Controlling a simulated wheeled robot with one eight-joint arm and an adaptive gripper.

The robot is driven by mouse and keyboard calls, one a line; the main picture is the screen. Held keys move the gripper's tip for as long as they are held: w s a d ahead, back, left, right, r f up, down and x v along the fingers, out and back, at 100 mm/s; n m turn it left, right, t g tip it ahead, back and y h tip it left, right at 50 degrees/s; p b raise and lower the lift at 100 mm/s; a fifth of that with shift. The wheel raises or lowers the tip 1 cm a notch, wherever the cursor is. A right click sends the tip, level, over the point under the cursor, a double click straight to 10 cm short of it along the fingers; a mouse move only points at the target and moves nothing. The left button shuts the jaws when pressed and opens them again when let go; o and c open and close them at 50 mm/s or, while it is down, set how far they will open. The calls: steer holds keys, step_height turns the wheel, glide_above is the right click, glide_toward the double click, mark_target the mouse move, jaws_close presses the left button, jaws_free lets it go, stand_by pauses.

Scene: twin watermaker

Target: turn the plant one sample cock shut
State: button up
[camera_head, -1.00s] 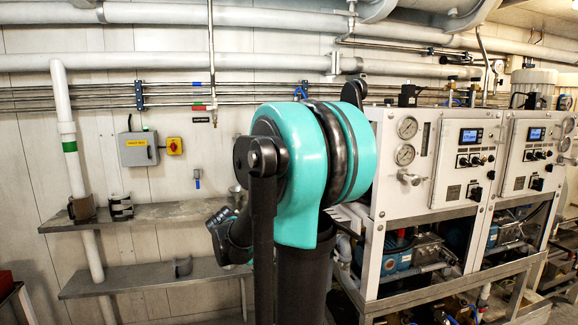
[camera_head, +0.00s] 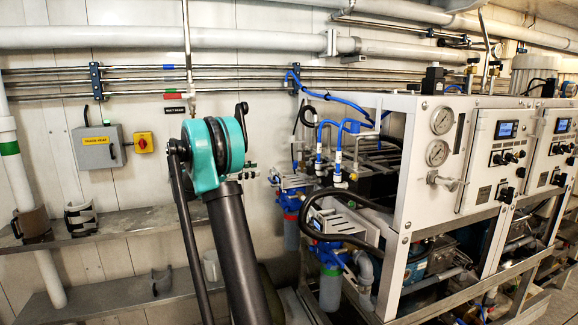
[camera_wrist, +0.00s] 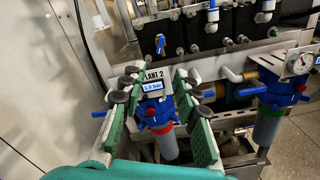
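My gripper (camera_wrist: 160,82) shows in the wrist view with its two green fingers spread apart and nothing held between them. Between and beyond the fingers is a blue filter housing (camera_wrist: 156,110) with a "PLANT 2" label (camera_wrist: 154,75) and a small display above it. A small blue lever (camera_wrist: 160,43) stands above the label, in front of the black blocks. More blue-handled fittings (camera_wrist: 213,14) show at the top. No "plant one" label is readable, so I cannot tell which fitting is its sample cock. The gripper cannot be made out in the head view.
A second blue filter housing (camera_wrist: 275,95) with a round gauge is at the right. In the head view, the white-framed machine (camera_head: 415,180) carries gauges, hoses and blue filters. Wall shelves (camera_head: 120,225) and a grey box (camera_head: 98,147) are at the left.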

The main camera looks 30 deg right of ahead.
mark_target(296, 165)
steer(key=x, duration=1.6)
steer(key=shift+d, duration=0.15)
steer(key=shift+c, duration=0.5)
jaws_close()
